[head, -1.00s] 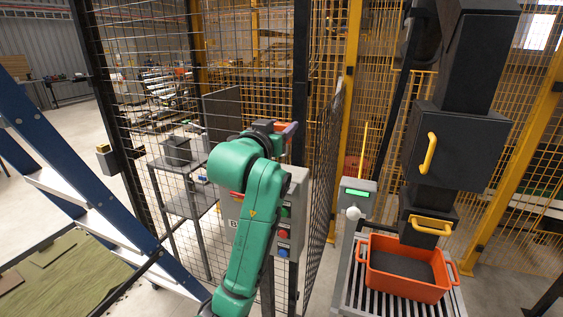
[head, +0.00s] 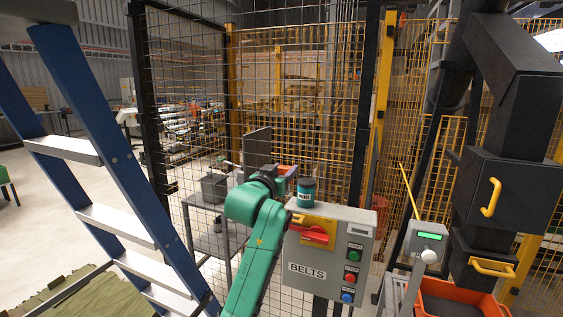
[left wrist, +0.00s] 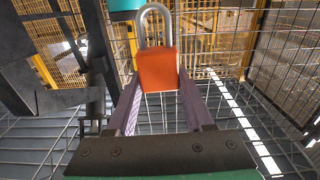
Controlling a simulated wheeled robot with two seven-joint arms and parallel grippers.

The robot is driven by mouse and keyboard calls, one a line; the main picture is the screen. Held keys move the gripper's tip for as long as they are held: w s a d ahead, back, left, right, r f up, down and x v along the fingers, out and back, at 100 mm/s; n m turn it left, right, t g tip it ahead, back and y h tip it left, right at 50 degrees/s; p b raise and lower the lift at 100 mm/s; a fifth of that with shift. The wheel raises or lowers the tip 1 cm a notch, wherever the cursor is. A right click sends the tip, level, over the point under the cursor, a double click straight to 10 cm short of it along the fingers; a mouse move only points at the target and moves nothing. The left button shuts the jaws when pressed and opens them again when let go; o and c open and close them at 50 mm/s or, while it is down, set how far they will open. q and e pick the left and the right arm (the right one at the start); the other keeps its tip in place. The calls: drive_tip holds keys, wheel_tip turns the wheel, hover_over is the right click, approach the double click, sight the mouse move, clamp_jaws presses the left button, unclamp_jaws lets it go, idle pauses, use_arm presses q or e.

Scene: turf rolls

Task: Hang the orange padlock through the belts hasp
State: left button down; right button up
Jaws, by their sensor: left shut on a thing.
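My left gripper (head: 286,172) is up beside the top left of the grey BELTS box (head: 330,255), in front of the mesh fence. In the left wrist view its two purple fingers (left wrist: 160,88) are shut on the orange padlock (left wrist: 158,70). The padlock's silver shackle points up, away from the palm. In the head view the padlock is mostly hidden by the wrist. The box front has a red rotary handle (head: 314,235) on a yellow plate, with a small brass-coloured part (head: 297,218) at its upper left, perhaps the hasp. My right gripper is not in view.
A teal-and-dark jar (head: 306,190) stands on top of the box, close to my left gripper. Green, red and blue buttons line the box's right side. A blue ladder (head: 95,150) stands at left. An orange crate (head: 460,300) is at lower right.

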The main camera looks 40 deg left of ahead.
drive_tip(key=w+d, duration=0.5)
use_arm(q)
drive_tip(key=f+b, duration=0.1)
drive_tip(key=w+d+f+b, duration=0.1)
drive_tip(key=f, duration=0.1)
drive_tip(key=shift+d, duration=0.2)
drive_tip(key=f, duration=0.1)
drive_tip(key=f+b, duration=0.1)
drive_tip(key=b, duration=0.1)
drive_tip(key=shift+w+d+f, duration=0.2)
drive_tip(key=shift+w+f, duration=0.05)
drive_tip(key=shift+f, duration=0.15)
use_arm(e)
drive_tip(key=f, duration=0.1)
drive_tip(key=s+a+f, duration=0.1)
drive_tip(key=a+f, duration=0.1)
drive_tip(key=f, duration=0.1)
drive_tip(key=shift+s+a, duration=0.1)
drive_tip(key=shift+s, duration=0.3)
use_arm(q)
drive_tip(key=shift+d, duration=0.1)
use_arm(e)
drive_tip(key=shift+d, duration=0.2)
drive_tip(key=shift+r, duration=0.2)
use_arm(q)
drive_tip(key=shift+p, duration=0.6)
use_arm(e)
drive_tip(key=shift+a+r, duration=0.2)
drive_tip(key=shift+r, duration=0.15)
